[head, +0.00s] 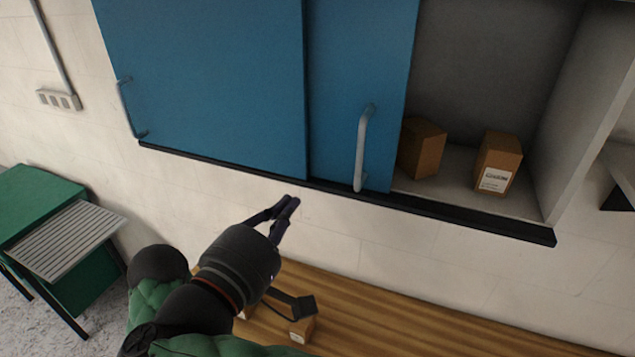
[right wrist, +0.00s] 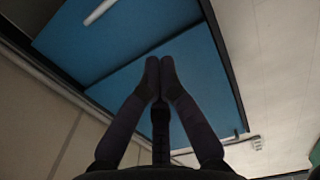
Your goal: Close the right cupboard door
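The blue right cupboard door (head: 335,90) is a sliding panel with a vertical grey handle (head: 362,150). It stands partly slid left beside the blue left door (head: 210,80), so the cupboard's right part is open. My right gripper (head: 290,201) is below the cupboard's black bottom rail, left of the handle and apart from it. Its fingertips are together and hold nothing; they also meet in the right wrist view (right wrist: 160,65), with the blue doors above them. My left gripper is not in view.
Two cardboard boxes (head: 421,148) (head: 497,163) stand inside the open compartment. A wooden bench top (head: 420,320) with small boxes (head: 301,331) lies below. A green cabinet (head: 35,205) stands at left. The wall between rail and bench is clear.

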